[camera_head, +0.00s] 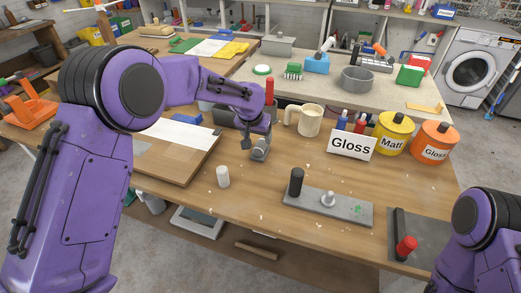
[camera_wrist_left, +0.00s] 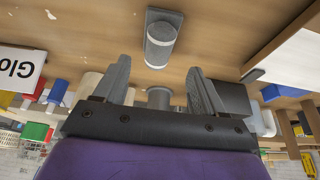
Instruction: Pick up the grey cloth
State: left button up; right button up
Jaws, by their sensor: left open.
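I cannot pick out a plain flat grey cloth with certainty. A small grey roll-like thing with a paler band (camera_wrist_left: 161,42) lies on the wooden bench, on or against a darker grey flat piece. It also shows in the head view (camera_head: 260,150), just below my left gripper (camera_head: 257,138). In the left wrist view my left gripper (camera_wrist_left: 157,70) is open, with its two grey fingers apart and nothing held between them. The roll is beyond the fingertips, roughly in line with the gap. My right gripper is out of view; only part of that purple arm shows at lower right.
A beige mug (camera_head: 309,120) and the Gloss sign (camera_head: 351,146) stand to the right. A white cylinder (camera_head: 223,177) stands nearer the front edge. A grey plate (camera_head: 345,209) carries a black peg. A wooden board (camera_head: 176,166) with white paper lies left.

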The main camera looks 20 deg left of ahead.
aim_at(260, 144)
pick_arm(q)
jog(key=shift+w+f, duration=0.35)
jog(key=shift+f, duration=0.2)
jog(key=p+x, duration=0.1)
jog(key=x, duration=0.3)
jog(key=shift+w+d+f, duration=0.1)
jog(key=shift+d+f, duration=0.05)
jog(key=shift+f, duration=0.2)
jog(key=shift+w+f, duration=0.2)
jog(key=shift+f, duration=0.2)
jog(key=shift+s+r, duration=0.1)
jog(key=c, duration=1.1)
